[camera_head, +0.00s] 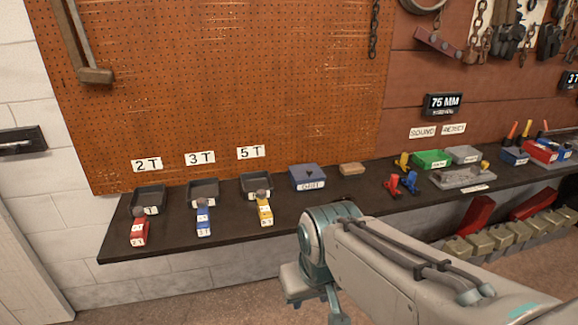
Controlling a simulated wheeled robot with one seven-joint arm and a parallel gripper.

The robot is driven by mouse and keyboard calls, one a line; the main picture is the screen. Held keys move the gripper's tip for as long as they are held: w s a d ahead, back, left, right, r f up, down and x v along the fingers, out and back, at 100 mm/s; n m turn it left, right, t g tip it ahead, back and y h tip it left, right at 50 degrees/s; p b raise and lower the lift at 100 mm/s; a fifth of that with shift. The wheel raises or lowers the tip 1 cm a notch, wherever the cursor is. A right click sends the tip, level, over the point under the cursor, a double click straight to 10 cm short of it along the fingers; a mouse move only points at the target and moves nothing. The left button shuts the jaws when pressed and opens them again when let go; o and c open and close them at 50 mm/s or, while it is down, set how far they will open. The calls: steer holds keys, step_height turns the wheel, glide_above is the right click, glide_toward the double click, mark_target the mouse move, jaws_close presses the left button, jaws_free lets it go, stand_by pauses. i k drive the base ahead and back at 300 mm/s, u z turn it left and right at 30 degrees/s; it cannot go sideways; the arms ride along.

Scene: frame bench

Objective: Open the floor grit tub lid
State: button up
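A small blue tub (307,176) with a blue lid on top stands on the dark bench, right of the black trays. The lid looks shut. A white label is on its front, but its lettering is too small to read surely. My arm reaches in from the lower right, and its end (318,290) hangs in front of the bench, below and apart from the blue tub. My gripper's fingers do not show clearly, so I cannot tell whether they are open.
Black trays (203,191) labelled 2T, 3T and 5T stand left, with red, blue and yellow labelled pieces before them. A tan block (352,169) lies right of the tub. Red and blue pieces, a green bin (432,159) and grey bins stand further right. The pegboard rises behind.

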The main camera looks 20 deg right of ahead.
mark_target(309, 172)
steer(key=k, duration=0.6)
steer(key=z, duration=0.85)
steer(key=i, duration=1.75)
steer(key=u, duration=0.75)
